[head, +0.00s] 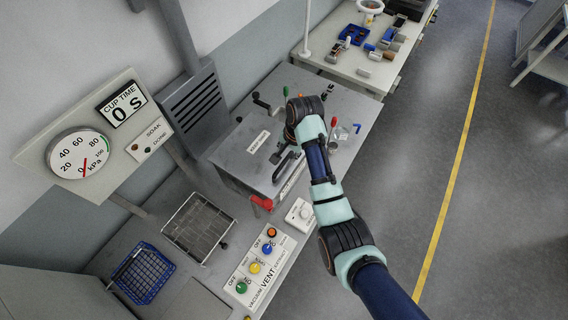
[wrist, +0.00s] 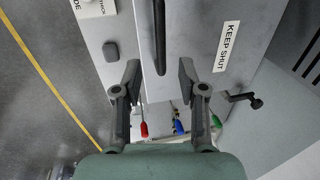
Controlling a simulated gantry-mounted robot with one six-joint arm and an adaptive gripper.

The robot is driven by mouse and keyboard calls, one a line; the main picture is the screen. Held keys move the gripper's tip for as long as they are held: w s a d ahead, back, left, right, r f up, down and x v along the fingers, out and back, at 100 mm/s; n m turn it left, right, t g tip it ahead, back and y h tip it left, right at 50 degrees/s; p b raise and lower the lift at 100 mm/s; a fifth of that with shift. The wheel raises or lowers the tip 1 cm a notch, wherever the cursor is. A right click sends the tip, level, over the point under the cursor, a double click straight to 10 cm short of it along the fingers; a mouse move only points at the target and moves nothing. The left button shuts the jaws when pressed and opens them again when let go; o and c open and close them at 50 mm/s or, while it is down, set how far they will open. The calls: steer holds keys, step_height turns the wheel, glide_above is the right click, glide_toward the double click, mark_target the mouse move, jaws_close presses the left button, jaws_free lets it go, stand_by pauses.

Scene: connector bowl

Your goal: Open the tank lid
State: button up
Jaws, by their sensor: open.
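The grey metal tank lid (head: 247,163) lies flat on the tank and looks closed. It carries a "KEEP SHUT" label, which also shows in the wrist view on the lid (wrist: 205,75). A dark bar handle (head: 287,167) runs along the lid; in the wrist view the handle (wrist: 160,35) comes down from the top edge. My gripper (wrist: 160,78) is open and empty, with one finger on each side of the handle's near end in the picture. I cannot tell its height above the handle. In the head view my arm partly hides the gripper and the lid.
A panel of coloured knobs (head: 256,268), a wire basket (head: 198,228) and a blue basket (head: 144,273) are nearer. Colour-handled tools (head: 334,121) stand beyond my arm. A crank (wrist: 243,98) sticks out beside the lid.

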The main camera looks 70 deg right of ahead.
mark_target(283, 164)
steer(key=f, duration=0.2)
steer(key=w+f, duration=0.1)
steer(key=f, duration=0.4)
steer(key=shift+w+f, duration=0.25)
steer(key=shift+f, duration=0.1)
jaws_close()
